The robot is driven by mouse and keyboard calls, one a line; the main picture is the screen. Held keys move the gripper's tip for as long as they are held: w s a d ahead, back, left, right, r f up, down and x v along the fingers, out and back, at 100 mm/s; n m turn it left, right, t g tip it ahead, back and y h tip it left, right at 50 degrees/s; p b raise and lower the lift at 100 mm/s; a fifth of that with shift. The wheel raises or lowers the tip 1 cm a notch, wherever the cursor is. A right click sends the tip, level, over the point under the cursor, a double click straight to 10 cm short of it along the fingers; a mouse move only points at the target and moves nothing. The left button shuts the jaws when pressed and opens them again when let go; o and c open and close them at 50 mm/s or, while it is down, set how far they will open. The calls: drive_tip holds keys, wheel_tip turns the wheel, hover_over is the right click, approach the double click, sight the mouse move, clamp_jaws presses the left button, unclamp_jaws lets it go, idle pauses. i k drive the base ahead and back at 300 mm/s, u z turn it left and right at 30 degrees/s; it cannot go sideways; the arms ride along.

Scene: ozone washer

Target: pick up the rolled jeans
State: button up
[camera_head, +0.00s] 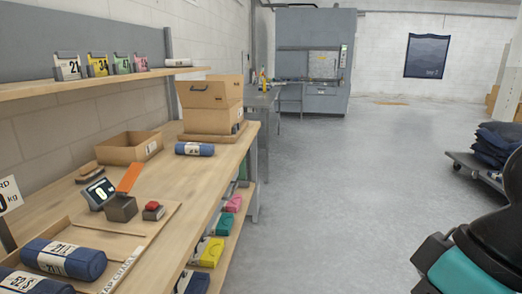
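A rolled pair of dark blue jeans (90,262) with a white paper band lies on the wooden workbench (215,177) at the lower left. A second banded roll (60,289) lies just in front of it and is cut off by the frame's edge. A third, smaller-looking roll (207,150) lies farther back on the bench, right of an open cardboard box. Part of my arm, black and teal, shows at the lower right, well apart from the bench. My gripper is not in view.
On the bench are the open box (118,154), a lidded carton (208,96), a small display (99,193) and a red button (153,206). A shelf (110,82) hangs above. A cart (476,170) with folded jeans stands right. The floor (330,210) between is clear.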

sight(188, 148)
drive_tip(key=z, duration=0.2)
drive_tip(key=i, duration=1.8)
drive_tip(key=u, duration=1.5)
drive_tip(key=i, duration=0.95)
drive_tip(key=u, duration=0.95)
